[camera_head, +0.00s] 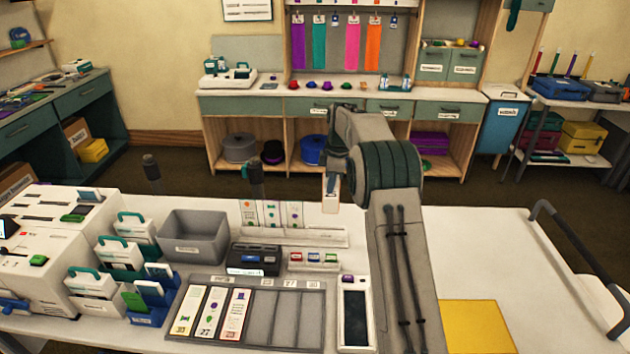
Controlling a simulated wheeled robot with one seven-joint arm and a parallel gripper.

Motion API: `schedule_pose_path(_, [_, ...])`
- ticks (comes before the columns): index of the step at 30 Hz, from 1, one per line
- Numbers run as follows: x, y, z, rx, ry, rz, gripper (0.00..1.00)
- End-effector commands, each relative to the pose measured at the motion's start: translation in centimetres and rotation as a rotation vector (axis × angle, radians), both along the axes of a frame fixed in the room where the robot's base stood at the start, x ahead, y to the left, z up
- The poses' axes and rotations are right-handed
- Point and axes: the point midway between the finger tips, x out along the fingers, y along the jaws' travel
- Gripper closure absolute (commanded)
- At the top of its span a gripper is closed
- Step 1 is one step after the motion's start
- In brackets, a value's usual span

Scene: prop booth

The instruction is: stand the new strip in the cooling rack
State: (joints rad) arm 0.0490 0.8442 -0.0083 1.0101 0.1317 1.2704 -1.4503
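The cooling rack appears to be the long white holder (325,237) on the table, behind the black device. Several printed white strips (270,213) stand upright in its left part; its right part looks empty. My gripper (333,180) is above and behind the rack's right end, pointing down. A small pale strip (331,195) hangs upright from it, apart from the rack. The fingers are small and partly hidden by my arm, but they appear closed on this strip.
A grey bin (195,237), a black device (255,259) and a small holder of coloured blocks (313,261) stand near the rack. A compartment tray (262,335) with printed strips lies in front. White machines (40,240) fill the left; a yellow sheet (478,327) lies right.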

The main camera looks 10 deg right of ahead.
Motion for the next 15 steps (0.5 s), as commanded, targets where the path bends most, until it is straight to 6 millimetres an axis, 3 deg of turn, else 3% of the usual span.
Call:
schedule_pose_path(7, [0.0, 1.6, -1.4, 0.000, 0.000, 0.022, 1.00])
schedule_pose_path(15, [0.0, 1.3, -3.6, 0.000, 0.001, 0.018, 1.00])
